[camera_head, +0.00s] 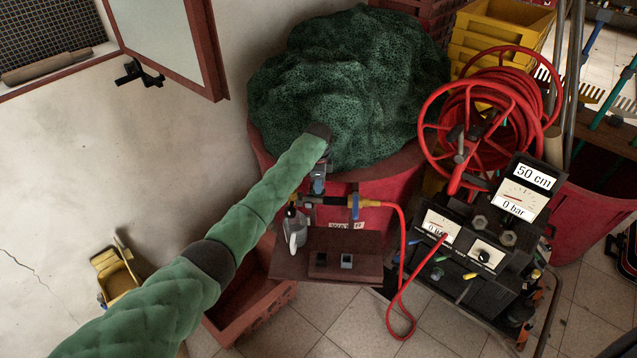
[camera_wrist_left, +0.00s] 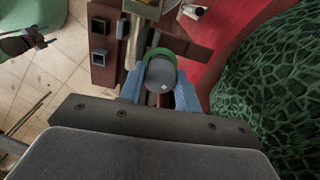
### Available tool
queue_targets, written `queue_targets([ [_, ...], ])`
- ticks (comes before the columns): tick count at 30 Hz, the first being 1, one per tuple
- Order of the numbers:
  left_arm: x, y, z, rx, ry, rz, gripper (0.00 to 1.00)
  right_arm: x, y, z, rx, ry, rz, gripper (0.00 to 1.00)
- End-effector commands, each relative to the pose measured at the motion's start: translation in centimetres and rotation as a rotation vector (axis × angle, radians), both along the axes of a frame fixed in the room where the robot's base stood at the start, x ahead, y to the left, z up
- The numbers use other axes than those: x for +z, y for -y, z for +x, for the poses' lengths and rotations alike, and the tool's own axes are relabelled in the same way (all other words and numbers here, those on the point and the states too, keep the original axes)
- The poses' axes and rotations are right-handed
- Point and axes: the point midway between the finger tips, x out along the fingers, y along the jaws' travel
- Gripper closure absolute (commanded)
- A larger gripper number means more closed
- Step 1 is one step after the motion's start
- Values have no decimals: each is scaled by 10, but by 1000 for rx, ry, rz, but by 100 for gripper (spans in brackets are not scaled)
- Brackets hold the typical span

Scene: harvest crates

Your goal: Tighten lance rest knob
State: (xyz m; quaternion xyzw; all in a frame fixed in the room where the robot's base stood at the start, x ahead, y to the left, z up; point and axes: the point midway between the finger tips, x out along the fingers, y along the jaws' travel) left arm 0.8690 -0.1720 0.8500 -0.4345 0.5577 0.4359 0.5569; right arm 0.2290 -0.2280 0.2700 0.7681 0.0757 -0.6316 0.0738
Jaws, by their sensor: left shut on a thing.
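My left gripper (camera_head: 318,183) is at the front of the red bin, above the brown lance rest shelf (camera_head: 325,240). In the left wrist view its blue fingers (camera_wrist_left: 160,92) are shut on a round grey knob (camera_wrist_left: 160,74) with a light dot on its face and a green ring behind it. In the head view the knob is hidden by my gripper and sleeve. The shelf also shows in the left wrist view (camera_wrist_left: 104,70), with two square sockets. My right gripper is in neither view.
A brass fitting (camera_head: 335,200) with a blue lever joins a red hose (camera_head: 403,250) beside my gripper. A dark gauge unit (camera_head: 450,275) and red hose reel (camera_head: 470,120) stand at right. Green netting (camera_head: 350,85) heaps over the red bin (camera_head: 395,185).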

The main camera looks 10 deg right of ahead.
Motion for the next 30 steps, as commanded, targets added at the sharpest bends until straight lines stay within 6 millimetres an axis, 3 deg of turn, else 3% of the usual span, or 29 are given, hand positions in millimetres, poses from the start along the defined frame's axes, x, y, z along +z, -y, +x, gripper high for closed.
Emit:
queue_targets([
  [4,6,1,3,0,8,-3,89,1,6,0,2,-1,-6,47],
  [5,6,1,3,1,8,-3,65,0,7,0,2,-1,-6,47],
  [8,5,1,3,1,7,-3,45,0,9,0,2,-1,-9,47],
  [20,7,0,2,1,4,-2,45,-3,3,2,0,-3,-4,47],
  [30,53,0,2,1,5,-2,45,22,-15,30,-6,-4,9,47],
])
